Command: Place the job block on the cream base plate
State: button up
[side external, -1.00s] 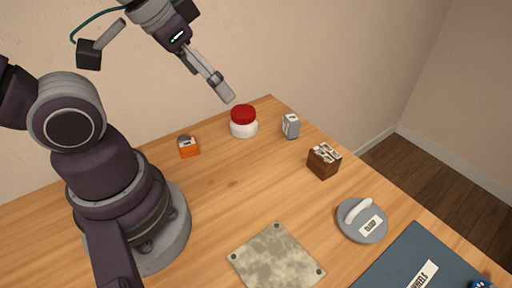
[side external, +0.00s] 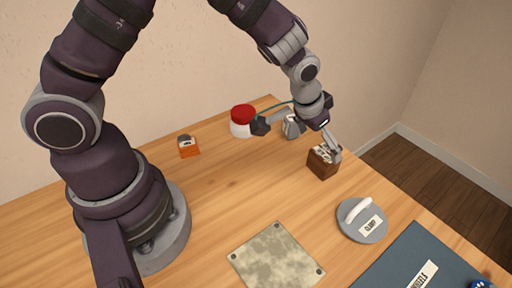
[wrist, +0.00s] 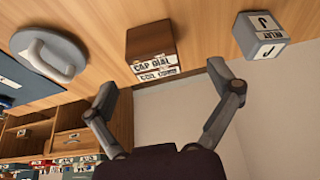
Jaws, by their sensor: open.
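A mottled pale plate (side external: 277,260), apparently the cream base plate, lies bare on the table at the front. A brown block (side external: 320,166) with white labels on top stands near the far right edge. In the wrist view the brown block (wrist: 150,45) reads "CAP DIAL" on one label. A grey block (wrist: 261,33) with a "J" label is to its right there; in the side view my arm partly hides it. No label clearly reads "job". My gripper (side external: 334,151) is open and empty, with its fingers at the brown block's top; contact cannot be told.
A grey round lid with a white handle (side external: 362,220) and a dark blue mat (side external: 405,265) lie at the front right. A red-topped white jar (side external: 240,128) and an orange block (side external: 188,148) stand at the back. The table's middle is clear.

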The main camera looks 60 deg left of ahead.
aim_at(323, 155)
jog(key=x, duration=0.6)
jog(key=shift+d, duration=0.35)
jog(key=shift+c, duration=0.2)
jog(key=c, duration=1.2)
